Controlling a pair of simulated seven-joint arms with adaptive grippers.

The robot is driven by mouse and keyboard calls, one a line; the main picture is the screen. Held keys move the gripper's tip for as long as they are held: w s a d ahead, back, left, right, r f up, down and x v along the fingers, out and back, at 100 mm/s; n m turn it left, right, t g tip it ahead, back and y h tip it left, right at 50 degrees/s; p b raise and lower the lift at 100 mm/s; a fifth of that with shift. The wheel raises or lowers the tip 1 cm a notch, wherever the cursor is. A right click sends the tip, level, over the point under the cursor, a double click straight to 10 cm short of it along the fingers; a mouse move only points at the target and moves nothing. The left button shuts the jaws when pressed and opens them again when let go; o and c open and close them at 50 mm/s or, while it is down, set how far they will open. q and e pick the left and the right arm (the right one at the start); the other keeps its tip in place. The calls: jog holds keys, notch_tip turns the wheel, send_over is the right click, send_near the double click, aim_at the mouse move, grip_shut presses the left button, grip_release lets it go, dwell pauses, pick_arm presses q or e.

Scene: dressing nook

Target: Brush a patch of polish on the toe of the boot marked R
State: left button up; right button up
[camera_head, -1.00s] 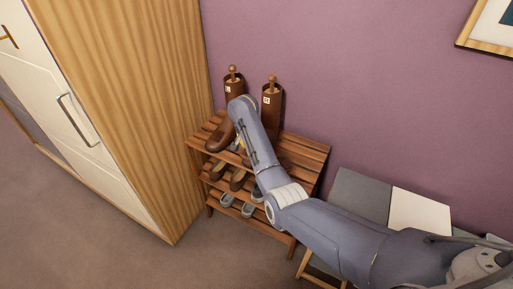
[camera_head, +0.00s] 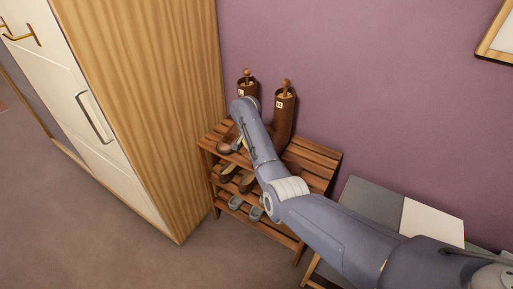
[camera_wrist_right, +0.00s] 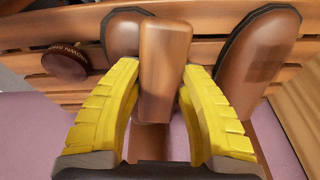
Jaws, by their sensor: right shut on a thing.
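Two brown boots stand on the rack's top with wooden handles rising from their shafts: the left boot (camera_head: 229,142) and the right boot (camera_head: 284,125). Each has a small white tag whose letter I cannot read. In the wrist view one boot toe (camera_wrist_right: 122,33) lies partly behind the held brush, and the other toe (camera_wrist_right: 262,62), at right, shows a darker square patch. My right gripper (camera_wrist_right: 160,72) has yellow fingers shut on a wooden brush (camera_wrist_right: 165,62). Its bristles, and any contact with leather, are hidden. My left gripper is not in view.
A round dark tin (camera_wrist_right: 65,64) sits on the slatted rack (camera_head: 318,155) beside the boots. Several shoes (camera_head: 236,201) fill the lower shelves. A tall wardrobe (camera_head: 150,110) stands close at left. The purple wall is behind; the floor in front is clear.

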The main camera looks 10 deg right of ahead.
jog(key=shift+s+d, duration=0.1)
jog(key=shift+s+d, duration=2.25)
jog(key=shift+d, duration=0.1)
jog(key=shift+r, duration=0.1)
